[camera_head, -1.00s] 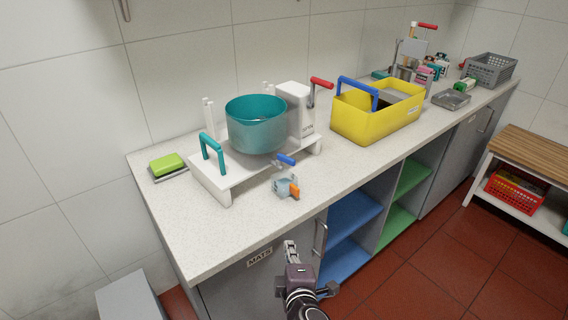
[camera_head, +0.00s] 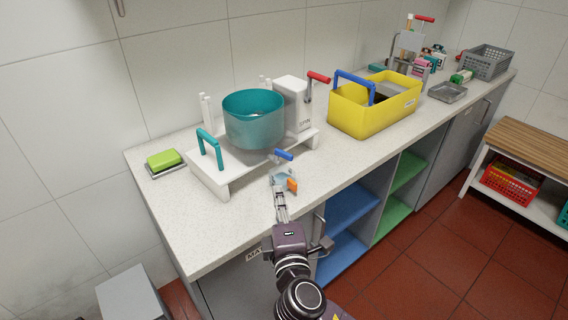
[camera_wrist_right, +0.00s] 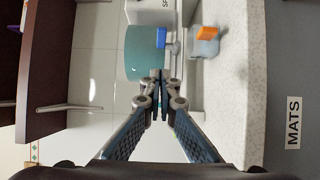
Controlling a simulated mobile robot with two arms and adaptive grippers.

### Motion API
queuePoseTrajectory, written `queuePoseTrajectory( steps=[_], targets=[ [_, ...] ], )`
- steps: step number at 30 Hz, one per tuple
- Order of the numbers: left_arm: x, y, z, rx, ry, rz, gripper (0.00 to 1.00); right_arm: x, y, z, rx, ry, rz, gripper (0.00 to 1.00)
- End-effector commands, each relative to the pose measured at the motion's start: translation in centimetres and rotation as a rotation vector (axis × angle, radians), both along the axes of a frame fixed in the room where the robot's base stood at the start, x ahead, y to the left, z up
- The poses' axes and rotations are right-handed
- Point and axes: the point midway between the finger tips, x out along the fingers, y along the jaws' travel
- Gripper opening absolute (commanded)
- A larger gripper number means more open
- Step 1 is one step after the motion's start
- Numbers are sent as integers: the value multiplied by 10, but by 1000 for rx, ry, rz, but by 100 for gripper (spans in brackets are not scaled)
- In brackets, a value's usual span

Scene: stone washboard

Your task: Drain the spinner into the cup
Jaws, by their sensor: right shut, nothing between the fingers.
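The spinner is a teal drum (camera_head: 253,122) on a white stand (camera_head: 212,172), with a white box marked SPIN and a red crank. A tap with a blue lever (camera_head: 284,154) sticks out low at its front. The small clear cup (camera_head: 280,176) with an orange handle stands on the counter by the tap; its upper part is close to the gripper. My right gripper (camera_head: 280,194) is shut and empty, in front of the cup and tap. In the right wrist view, the closed fingertips (camera_wrist_right: 160,78) point toward the drum (camera_wrist_right: 145,55), blue lever (camera_wrist_right: 161,38) and cup (camera_wrist_right: 203,42). My left gripper is out of view.
A yellow caddy (camera_head: 372,118) with a blue handle stands right of the spinner. A green sponge (camera_head: 164,159) lies on a dish at the left. The front counter strip left of the cup is clear. A grey metal tray (camera_head: 447,92) is farther right.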

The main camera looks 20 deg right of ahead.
Motion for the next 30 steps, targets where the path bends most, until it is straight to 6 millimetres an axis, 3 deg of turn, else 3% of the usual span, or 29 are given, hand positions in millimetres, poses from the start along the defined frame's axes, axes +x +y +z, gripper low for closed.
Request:
queuePoseTrajectory(
  steps=[13,21,30],
  targets=[
    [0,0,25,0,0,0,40,88,-17,4,-3,0,-2,0],
    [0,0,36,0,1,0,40,105,-45,2,-3,1,-1,0],
    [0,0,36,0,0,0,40,107,-48,0,0,0,-1,0]
  ],
)
